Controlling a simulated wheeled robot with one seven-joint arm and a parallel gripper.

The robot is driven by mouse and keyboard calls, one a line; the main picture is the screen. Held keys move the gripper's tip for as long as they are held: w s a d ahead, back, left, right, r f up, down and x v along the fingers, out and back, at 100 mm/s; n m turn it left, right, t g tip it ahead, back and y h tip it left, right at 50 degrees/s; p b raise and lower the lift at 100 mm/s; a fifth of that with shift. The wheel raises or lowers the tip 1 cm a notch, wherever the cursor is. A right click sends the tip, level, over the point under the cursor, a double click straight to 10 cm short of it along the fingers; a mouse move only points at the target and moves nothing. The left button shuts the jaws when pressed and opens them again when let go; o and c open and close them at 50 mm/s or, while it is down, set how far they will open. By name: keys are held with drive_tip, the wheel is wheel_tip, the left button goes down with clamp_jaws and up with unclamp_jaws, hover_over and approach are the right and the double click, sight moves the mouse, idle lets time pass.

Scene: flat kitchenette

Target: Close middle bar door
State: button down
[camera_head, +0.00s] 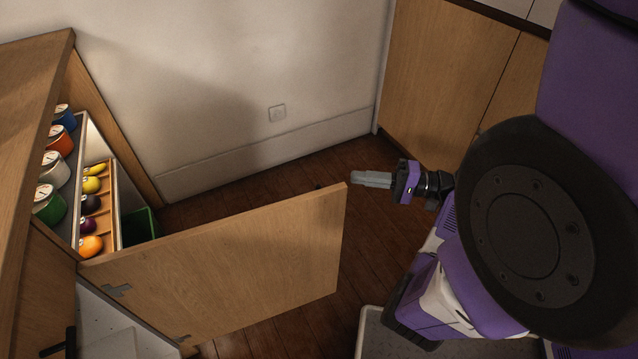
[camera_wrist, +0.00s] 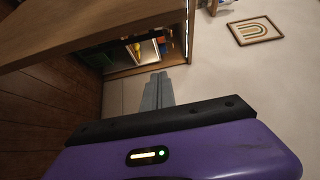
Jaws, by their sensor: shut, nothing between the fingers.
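The middle bar door (camera_head: 230,262) is a wooden panel that stands wide open, hinged at the left on the bar cabinet (camera_head: 62,70). Its free end points right, toward my arm. My gripper (camera_head: 356,179) is shut and empty, just beyond the top corner of the door's free end, with a small gap in the picture. In the wrist view the shut fingers (camera_wrist: 157,82) point toward the open cabinet, and a wooden panel (camera_wrist: 90,30), likely the door, crosses the upper left. Whether the fingers touch the door cannot be told.
Inside the cabinet are several jars (camera_head: 50,203) and a wooden tray (camera_head: 112,205) of fruit, with a green bin (camera_head: 139,226) beside them. A white wall (camera_head: 210,90) stands behind. Wooden cupboards (camera_head: 440,70) are at the right. Bare floor (camera_head: 270,206) lies between the door and wall.

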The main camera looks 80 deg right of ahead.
drive_tip(key=w+a, duration=0.4)
drive_tip(key=w, duration=0.3)
drive_tip(key=shift+w+a+b, duration=0.2)
drive_tip(key=shift+w+b, duration=0.15)
drive_tip(key=shift+b, duration=0.05)
idle(0.3)
